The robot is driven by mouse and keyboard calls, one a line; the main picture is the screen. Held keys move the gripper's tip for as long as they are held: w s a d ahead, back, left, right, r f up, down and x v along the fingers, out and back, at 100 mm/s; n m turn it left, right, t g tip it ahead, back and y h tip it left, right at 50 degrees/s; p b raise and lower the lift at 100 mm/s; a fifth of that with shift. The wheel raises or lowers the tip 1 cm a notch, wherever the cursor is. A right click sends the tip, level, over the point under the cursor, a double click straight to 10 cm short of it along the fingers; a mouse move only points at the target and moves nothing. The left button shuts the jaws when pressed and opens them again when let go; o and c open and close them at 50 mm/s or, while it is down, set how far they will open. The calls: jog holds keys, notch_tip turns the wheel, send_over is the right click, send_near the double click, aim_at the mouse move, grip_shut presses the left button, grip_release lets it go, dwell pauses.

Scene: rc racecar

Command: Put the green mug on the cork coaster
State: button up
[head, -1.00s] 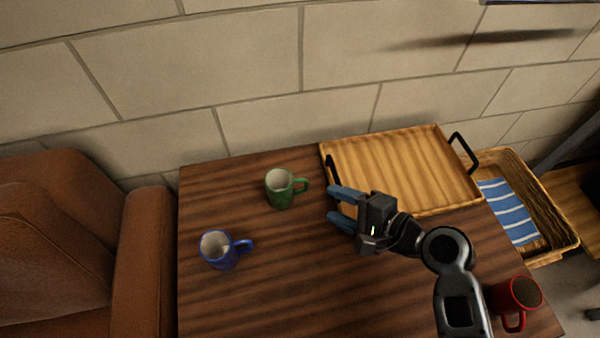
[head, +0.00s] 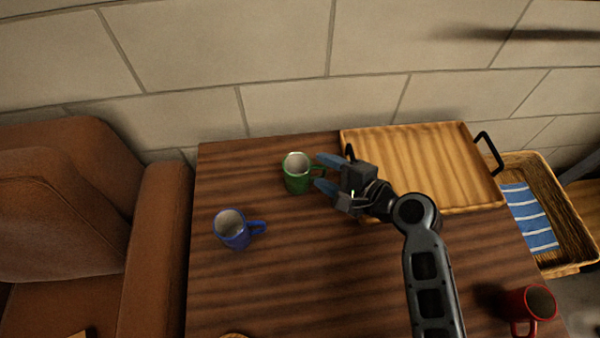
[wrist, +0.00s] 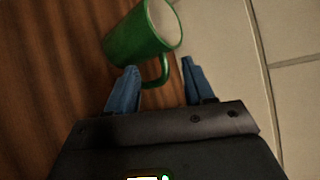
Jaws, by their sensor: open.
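The green mug (head: 297,178) stands upright on the dark wooden table, with its handle to the right. In the wrist view the green mug (wrist: 138,38) is just ahead of my fingers. My gripper (head: 318,171) is open, with its blue fingers on either side of the handle; the wrist view shows the handle between the fingertips (wrist: 159,68). I cannot tell whether they touch it. The cork coaster is not clearly visible; a thin tan edge (head: 234,335) at the bottom of the head view may be part of it.
A blue mug (head: 231,231) stands front left of the green one, and a red mug (head: 530,303) at the lower right. A wooden tray (head: 425,163) with black handles lies behind my arm. The table's middle front is clear. A brick wall (head: 200,60) rises behind.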

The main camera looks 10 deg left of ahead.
jog(key=c, duration=0.9)
grip_shut()
jog(key=shift+d+f, duration=0.1)
